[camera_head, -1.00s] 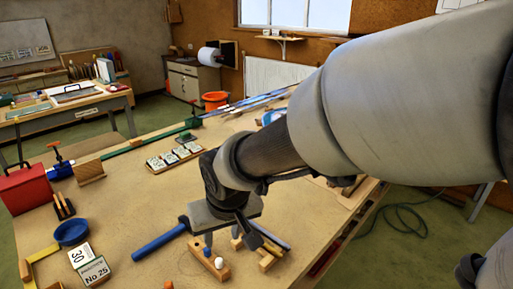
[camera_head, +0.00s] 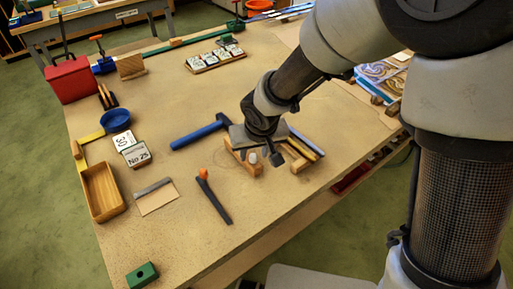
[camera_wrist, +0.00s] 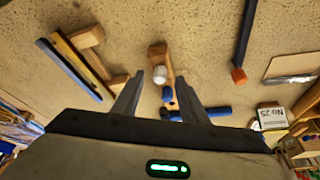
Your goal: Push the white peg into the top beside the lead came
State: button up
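The white peg (camera_wrist: 160,74) stands in a small wooden block (camera_wrist: 157,52), with a blue peg (camera_wrist: 168,94) beside it in the same block. The block also shows in the head view (camera_head: 254,170), partly hidden by my gripper (camera_head: 255,152), with the white peg (camera_head: 252,159) just below the gripper. In the wrist view my gripper (camera_wrist: 160,82) is open and nothing is held. The white peg appears between its two fingers, apart from both. The leaded panel (camera_head: 385,73) lies at the right, partly behind my arm. I cannot make out the lead came or the top clearly.
A blue-handled hammer (camera_head: 200,132) lies left of the block. A dark tool with an orange end (camera_head: 215,196) lies in front. Wooden pieces with dark strips (camera_head: 302,145) lie close on the right. An open wooden tray (camera_head: 103,192) is at left.

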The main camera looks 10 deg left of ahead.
aim_at(254, 157)
jog(key=shift+w+a+f, duration=0.1)
jog(key=shift+w+f, duration=0.15)
jog(key=shift+f, duration=0.3)
grip_shut()
jog(key=shift+r+p, duration=0.6)
jog(key=shift+r, duration=0.35)
dwell(0.9)
jog(key=shift+r+p, duration=1.05)
jog(key=shift+r, duration=0.5)
